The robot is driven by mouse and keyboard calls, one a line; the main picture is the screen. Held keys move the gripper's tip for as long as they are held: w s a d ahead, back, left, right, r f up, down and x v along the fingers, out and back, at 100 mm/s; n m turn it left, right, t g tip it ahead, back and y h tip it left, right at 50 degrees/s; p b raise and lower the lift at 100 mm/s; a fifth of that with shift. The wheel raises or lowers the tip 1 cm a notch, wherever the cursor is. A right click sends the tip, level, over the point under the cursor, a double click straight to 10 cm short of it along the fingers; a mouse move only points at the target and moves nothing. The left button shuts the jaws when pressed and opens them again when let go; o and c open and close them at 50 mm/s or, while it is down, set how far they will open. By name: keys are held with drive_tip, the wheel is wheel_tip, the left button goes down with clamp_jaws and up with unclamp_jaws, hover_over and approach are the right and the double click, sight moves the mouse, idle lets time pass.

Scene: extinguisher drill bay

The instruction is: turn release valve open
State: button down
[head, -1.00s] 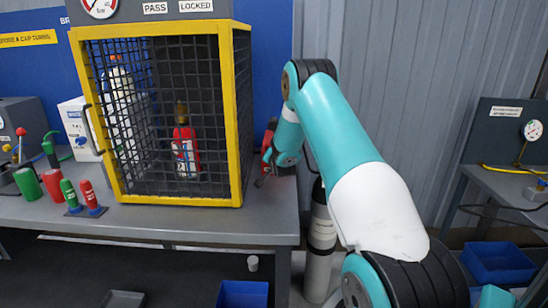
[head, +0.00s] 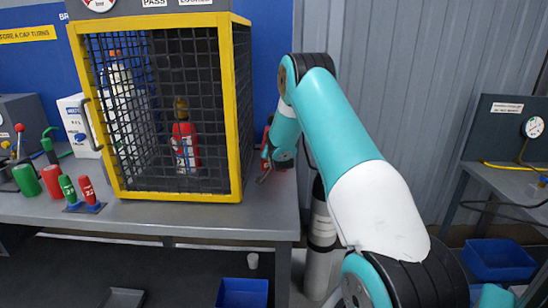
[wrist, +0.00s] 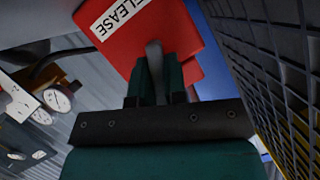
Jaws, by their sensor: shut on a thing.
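The release valve shows in the wrist view as a red body (wrist: 128,38) with a white label reading "RELEASE" and a grey lever (wrist: 154,52). My gripper (wrist: 157,76) is shut on this lever, with one dark green finger on each side of it. In the head view my gripper (head: 266,174) is low beside the right wall of the yellow-framed mesh cage. There only a sliver of the red valve (head: 267,135) shows; the cage and my arm hide the rest. I cannot tell from these frames how far the lever is turned.
The mesh cage (head: 240,110) stands close to my gripper on the grey bench (head: 200,220) and holds a red extinguisher (head: 184,145). Its mesh wall also runs along the right of the wrist view (wrist: 272,70). A grey cylinder (head: 320,245) stands by the bench's right end.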

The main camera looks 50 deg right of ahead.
drive_tip(key=shift+f+n+g+h+b, duration=0.25)
drive_tip(key=shift+n+g+b, duration=0.35)
drive_tip(key=shift+n+b, duration=0.45)
drive_tip(key=shift+r+n+g+h+b, duration=0.2)
drive_tip(key=shift+n+g+h+b, duration=0.3)
drive_tip(key=shift+b, duration=0.4)
drive_tip(key=c, duration=1.2)
unclamp_jaws()
drive_tip(key=shift+o, duration=0.2)
drive_tip(key=b+v, duration=0.3)
drive_tip(key=v, duration=1.4)
drive_tip(key=shift+s+r, duration=0.2)
